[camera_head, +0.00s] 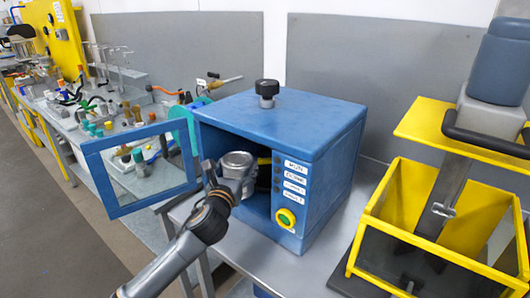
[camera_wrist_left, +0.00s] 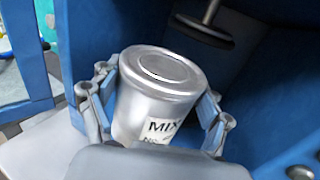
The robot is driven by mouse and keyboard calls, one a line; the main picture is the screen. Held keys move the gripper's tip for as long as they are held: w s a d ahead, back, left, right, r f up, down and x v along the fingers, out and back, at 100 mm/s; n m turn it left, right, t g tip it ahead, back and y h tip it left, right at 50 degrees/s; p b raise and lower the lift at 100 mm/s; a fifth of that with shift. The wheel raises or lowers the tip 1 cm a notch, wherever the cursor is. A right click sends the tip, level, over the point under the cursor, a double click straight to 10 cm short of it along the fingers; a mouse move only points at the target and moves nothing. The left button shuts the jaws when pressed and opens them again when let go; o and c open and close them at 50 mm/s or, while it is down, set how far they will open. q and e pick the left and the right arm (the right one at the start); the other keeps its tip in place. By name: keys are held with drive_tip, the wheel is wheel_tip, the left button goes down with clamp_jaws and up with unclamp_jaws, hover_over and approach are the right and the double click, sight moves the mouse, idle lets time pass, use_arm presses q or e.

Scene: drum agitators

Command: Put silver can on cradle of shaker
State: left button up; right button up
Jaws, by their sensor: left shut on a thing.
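The silver can (camera_head: 237,160) is at the open front of the blue shaker box (camera_head: 285,120). It also shows in the left wrist view (camera_wrist_left: 158,95), slightly tilted in the picture, with a label reading "MIX". My left gripper (camera_head: 226,176) is shut on the can, with blue-padded fingers on both sides of it (camera_wrist_left: 160,100). A dark round clamp disc on a rod (camera_wrist_left: 200,28) hangs inside the box, behind and above the can. The cradle is hidden or too dark to tell. My right gripper is not in view.
The shaker's glazed door (camera_head: 140,170) stands open to the left. Labelled buttons and a yellow-green knob (camera_head: 286,218) are on its front right. A yellow-framed machine (camera_head: 440,200) stands to the right. A cluttered bench (camera_head: 110,110) runs along the left.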

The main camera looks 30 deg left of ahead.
use_arm(q)
drive_tip(key=w, duration=0.5)
drive_tip(key=w+p, duration=0.1)
drive_tip(key=w, duration=0.2)
drive_tip(key=shift+d, duration=0.3)
drive_tip(key=w, duration=0.4)
drive_tip(key=shift+w+d+r, duration=0.1)
drive_tip(key=shift+w+d, duration=0.1)
drive_tip(key=shift+w, duration=0.05)
drive_tip(key=shift+f+p, duration=0.4)
drive_tip(key=shift+f, duration=0.05)
drive_tip(key=shift+s+r, duration=0.1)
drive_tip(key=shift+s, duration=0.05)
drive_tip(key=o, duration=1.2)
drive_tip(key=shift+f, duration=0.25)
